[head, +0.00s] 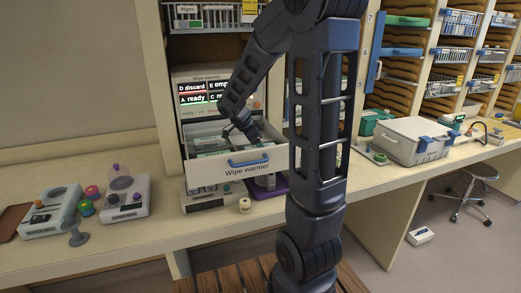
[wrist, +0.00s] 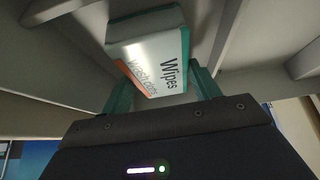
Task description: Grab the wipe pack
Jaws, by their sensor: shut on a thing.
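The wipe pack (wrist: 150,55) shows large in the wrist view, white with green and orange parts and the words "Wipes" and "Wash cloths". My gripper (wrist: 162,85) has its green fingers shut on it, one on either side. In the head view my gripper (head: 259,143) is down at the open drawer labelled "Wipe warmer" (head: 215,171), behind its blue handle. The pack in my gripper is hard to make out there. Other packs (head: 208,143) lie in the drawer to the left.
A display (head: 205,93) above the drawer reads "D discard" and "A ready"; its right side is partly covered. A purple tray (head: 270,189) lies under the drawer. Devices (head: 128,196) stand on the counter at left. A grey bin with blue latches (head: 412,140) stands at right.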

